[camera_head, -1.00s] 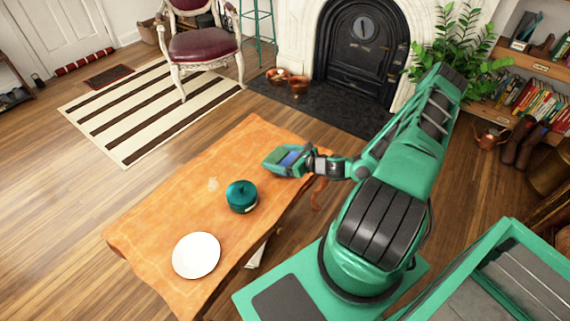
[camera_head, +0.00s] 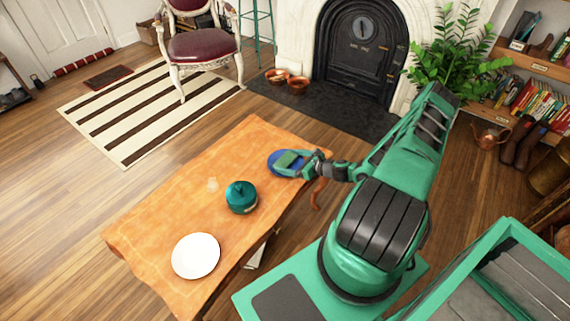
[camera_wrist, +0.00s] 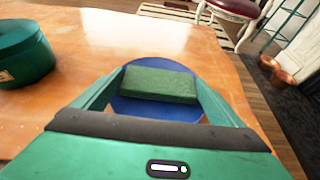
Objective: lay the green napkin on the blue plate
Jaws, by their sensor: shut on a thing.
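The green napkin (camera_wrist: 158,84) looks like a thick folded block and sits between the fingers of my gripper (camera_head: 290,161). My gripper is shut on it. In the wrist view the napkin appears over the middle of the blue plate (camera_wrist: 155,109), whose rim shows around it. The blue plate (camera_head: 272,165) lies at the far right end of the orange-covered table in the head view, partly hidden by my gripper. I cannot tell whether the napkin (camera_head: 287,159) touches the plate or hangs just above it.
A teal lidded pot (camera_head: 241,197) stands on the orange tablecloth (camera_head: 160,215), left of the blue plate. The table's right edge is close to the blue plate.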

